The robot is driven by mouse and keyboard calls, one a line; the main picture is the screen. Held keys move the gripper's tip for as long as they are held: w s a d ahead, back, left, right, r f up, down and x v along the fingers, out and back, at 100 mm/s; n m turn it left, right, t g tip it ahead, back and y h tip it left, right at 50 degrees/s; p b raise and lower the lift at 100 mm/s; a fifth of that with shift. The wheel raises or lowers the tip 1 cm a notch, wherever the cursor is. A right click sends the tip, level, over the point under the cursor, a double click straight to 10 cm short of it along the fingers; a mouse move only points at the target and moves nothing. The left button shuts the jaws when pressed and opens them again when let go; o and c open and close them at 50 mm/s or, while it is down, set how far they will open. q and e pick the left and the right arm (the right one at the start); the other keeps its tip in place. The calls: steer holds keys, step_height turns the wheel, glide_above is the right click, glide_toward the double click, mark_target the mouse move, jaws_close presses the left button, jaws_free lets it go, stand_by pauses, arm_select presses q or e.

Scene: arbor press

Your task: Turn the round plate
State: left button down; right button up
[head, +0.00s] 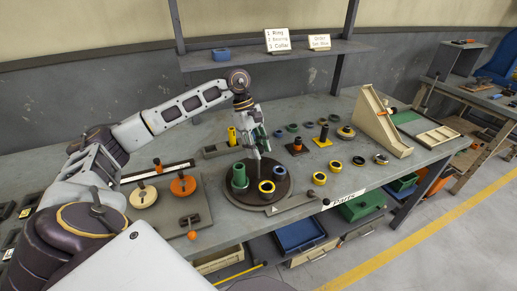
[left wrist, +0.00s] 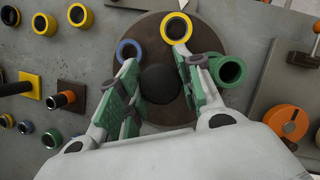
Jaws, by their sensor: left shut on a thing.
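The round plate (head: 247,199) is a dark brown disc lying flat on the grey workbench; it also shows in the left wrist view (left wrist: 148,32). On it stand a green ring or sleeve (head: 239,176), a yellow ring (head: 266,187) and a blue ring (head: 279,171), spread around its edge. My left gripper (head: 259,153) points down over the plate. In the left wrist view its green-padded fingers lie on either side of a dark round knob (left wrist: 160,83) at the plate's middle, shut on it. The head view hides the knob behind the fingers. My right gripper is not in view.
Left of the plate is a board with orange (head: 183,186) and cream discs. Several rings and posts (head: 297,146) stand to the right, before a cream sloped stand (head: 378,122). A label plate with a triangle (head: 292,204) lies at the plate's front. Blue and green bins sit below.

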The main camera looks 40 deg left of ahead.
arm_select(q)
steer(key=shift+r, duration=0.1)
steer(key=c, duration=1)
jaws_free()
steer(key=shift+o, duration=0.2)
steer(key=v, duration=1.2)
